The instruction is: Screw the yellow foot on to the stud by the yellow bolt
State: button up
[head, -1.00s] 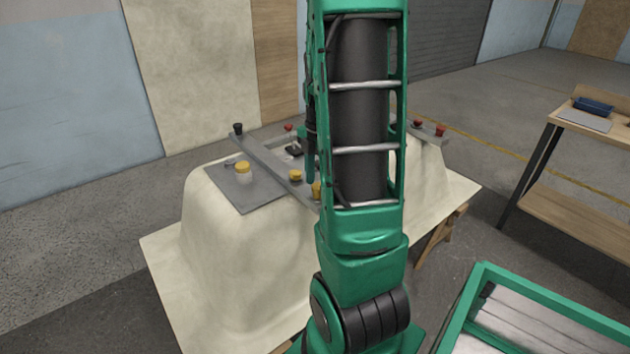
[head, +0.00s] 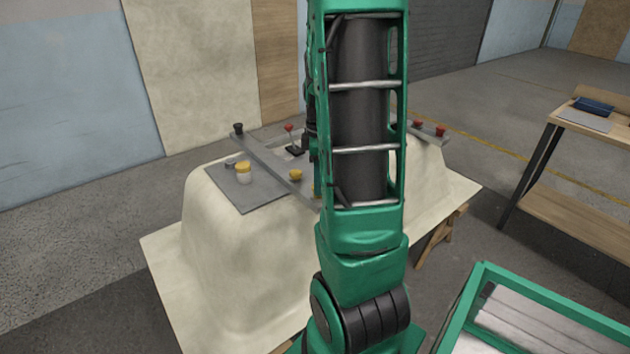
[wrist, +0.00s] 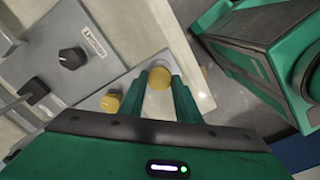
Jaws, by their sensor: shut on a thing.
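In the wrist view my gripper (wrist: 160,84) is shut on the yellow foot (wrist: 160,77), a round yellow piece seen end-on between the two green fingertips. The yellow bolt (wrist: 111,101) shows just left of the left finger. In the head view the yellow bolt (head: 295,174) sits on the grey bar across the shell. The foot is hidden there behind my arm, and only a sliver of my gripper shows at its left edge. The stud is not visible, so I cannot tell whether the foot touches it.
The grey bar (head: 267,156) has a black knob (head: 238,129) at its far end. A red-topped lever (head: 289,128) and red knobs (head: 440,130) lie beyond.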

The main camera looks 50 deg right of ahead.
jog(key=m, duration=0.5)
jog(key=o, duration=1.2)
jog(key=shift+c, duration=0.7)
jog(key=n, duration=1.2)
jog(key=shift+n, duration=0.4)
jog(key=shift+c, duration=0.6)
